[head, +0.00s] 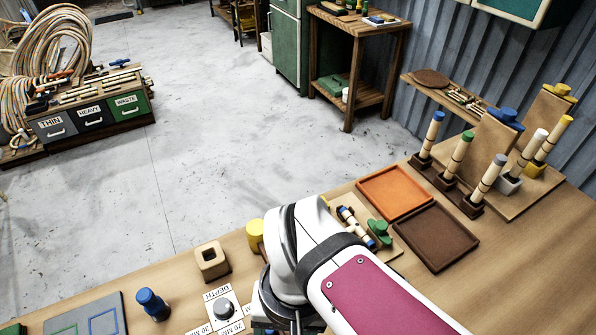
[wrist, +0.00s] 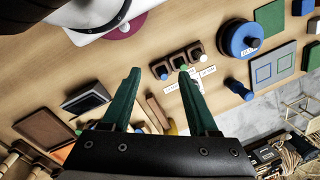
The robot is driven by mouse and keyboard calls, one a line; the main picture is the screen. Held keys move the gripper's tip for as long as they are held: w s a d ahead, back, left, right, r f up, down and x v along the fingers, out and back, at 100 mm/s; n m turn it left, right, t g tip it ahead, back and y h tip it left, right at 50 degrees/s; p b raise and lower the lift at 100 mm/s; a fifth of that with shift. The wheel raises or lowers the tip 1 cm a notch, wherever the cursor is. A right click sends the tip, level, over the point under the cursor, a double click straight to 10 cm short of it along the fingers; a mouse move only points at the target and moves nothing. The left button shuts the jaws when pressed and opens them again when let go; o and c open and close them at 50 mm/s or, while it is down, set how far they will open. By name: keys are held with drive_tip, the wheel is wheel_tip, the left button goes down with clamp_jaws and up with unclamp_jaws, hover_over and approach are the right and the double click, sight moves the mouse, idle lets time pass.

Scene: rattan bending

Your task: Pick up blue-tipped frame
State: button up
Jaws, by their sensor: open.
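An upright rattan piece with a blue tip (head: 431,136) stands in a dark brown holder at the right of the bench in the head view. A shorter blue-ended piece (head: 347,213) lies on a small board beside my arm, partly hidden by it. I cannot tell which is the blue-tipped frame. In the wrist view my gripper (wrist: 160,72) is open, its two green fingers apart with nothing held between them. It is over the bench. In the head view the fingers are hidden behind my white arm.
Green-tipped (head: 456,159), grey-tipped (head: 487,183), white and yellow-tipped pieces stand close by. An orange tray (head: 396,191) and a brown tray (head: 436,237) lie between them and my arm. A dark socketed block (wrist: 178,62) shows beyond the fingers.

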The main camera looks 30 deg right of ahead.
drive_tip(key=w+d+f+m+h, duration=0.25)
drive_tip(key=w+d+m, duration=0.35)
drive_tip(key=w+d, duration=0.4)
drive_tip(key=w+d+f+m+h, duration=0.2)
drive_tip(key=w+d+m+h, duration=0.3)
drive_tip(key=w+d, duration=0.45)
drive_tip(key=shift+m+y, duration=0.5)
drive_tip(key=shift+y, duration=0.25)
drive_tip(key=x, duration=1)
drive_tip(key=w+x, duration=0.1)
drive_tip(key=x, duration=0.4)
drive_tip(key=shift+w+f, duration=0.1)
drive_tip(key=shift+f, duration=0.35)
drive_tip(key=shift+a+f, duration=0.1)
drive_tip(key=shift+f, duration=0.15)
clamp_jaws()
